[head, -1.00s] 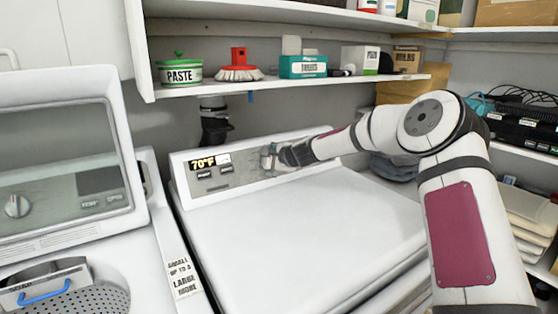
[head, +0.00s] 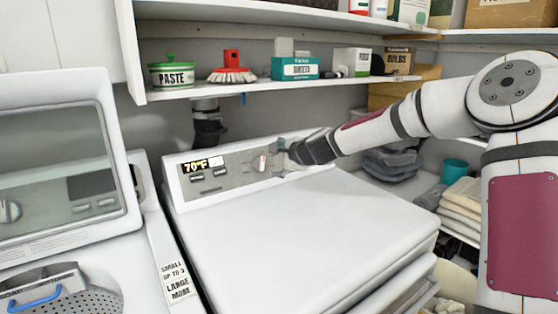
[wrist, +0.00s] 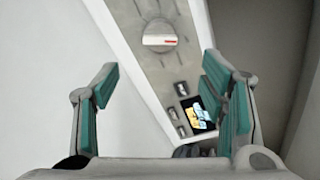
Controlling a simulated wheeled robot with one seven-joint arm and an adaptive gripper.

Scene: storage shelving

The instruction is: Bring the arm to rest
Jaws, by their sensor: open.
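My gripper (head: 280,157) is in front of the control panel at the back of the white top-lid machine (head: 310,235). In the wrist view my gripper (wrist: 160,105) is open, its teal-padded fingers wide apart with nothing between them. The panel's round knob (wrist: 159,36) lies beyond the fingertips. It also shows in the head view (head: 259,163), just left of the gripper. The lit display (head: 196,166) reads 70°F. My arm reaches in from the right. Whether a fingertip touches the panel cannot be told.
A shelf (head: 300,84) above the panel holds a paste tub (head: 171,77), a red brush (head: 232,70) and several boxes. A second machine (head: 60,250) stands open at left. Folded towels (head: 462,208) sit at right. The white lid is clear.

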